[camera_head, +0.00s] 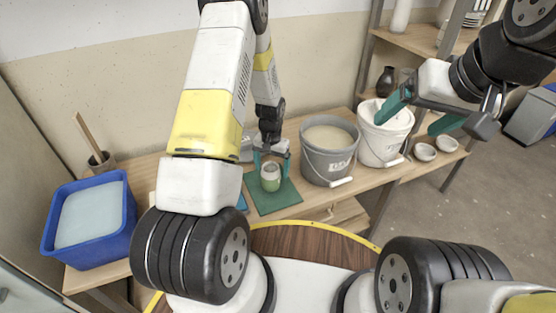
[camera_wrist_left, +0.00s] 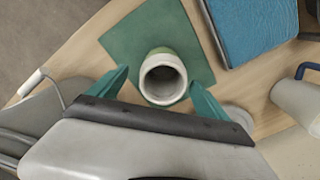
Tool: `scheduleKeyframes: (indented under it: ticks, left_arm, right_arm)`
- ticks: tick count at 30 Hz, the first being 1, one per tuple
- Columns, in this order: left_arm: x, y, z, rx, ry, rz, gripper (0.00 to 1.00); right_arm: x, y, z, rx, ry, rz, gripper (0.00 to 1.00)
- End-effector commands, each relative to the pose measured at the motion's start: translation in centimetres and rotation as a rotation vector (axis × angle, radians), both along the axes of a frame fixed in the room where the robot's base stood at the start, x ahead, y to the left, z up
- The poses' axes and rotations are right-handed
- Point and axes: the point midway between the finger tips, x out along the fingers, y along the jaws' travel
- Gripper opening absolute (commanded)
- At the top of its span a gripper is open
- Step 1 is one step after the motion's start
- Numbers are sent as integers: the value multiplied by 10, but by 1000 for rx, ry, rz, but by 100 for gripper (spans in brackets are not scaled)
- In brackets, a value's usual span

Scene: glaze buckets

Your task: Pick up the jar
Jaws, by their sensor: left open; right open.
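The jar (camera_head: 270,177) is green below with a pale rim and stands upright on a green mat (camera_head: 281,200) on the wooden bench. In the left wrist view I look down into the open mouth of the jar (camera_wrist_left: 163,78). My left gripper (camera_head: 270,160) is open and above the jar, with its teal fingers on either side of it. In the left wrist view the fingertips of the left gripper (camera_wrist_left: 160,80) flank the jar, with gaps showing. My right gripper (camera_head: 418,122) is open and empty near the white bucket at the right.
A grey bucket (camera_head: 317,167) and a white bucket (camera_head: 378,154) stand right of the mat. A blue tub (camera_head: 128,230) sits at the left. Small bowls (camera_head: 425,152) lie at the right end. A blue item (camera_wrist_left: 255,25) lies close to the mat.

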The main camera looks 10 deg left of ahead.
Motion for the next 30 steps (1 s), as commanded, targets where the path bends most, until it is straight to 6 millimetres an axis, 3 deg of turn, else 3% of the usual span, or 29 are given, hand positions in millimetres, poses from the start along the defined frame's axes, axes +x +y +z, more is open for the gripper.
scheduleKeyframes:
  ticks: [12,20,23,30]
  left_arm:
    - [-3,5,-54,0,1,1,88]
    - [-2,5,-56,0,-1,1,88]
    - [-2,5,-56,0,-1,1,73]
    - [-2,5,-56,0,-1,0,26]
  right_arm:
    - [0,0,0,0,0,0,84]
    - [0,0,0,0,0,0,84]
    - [0,0,0,0,0,0,84]
    - [0,0,0,0,0,0,84]
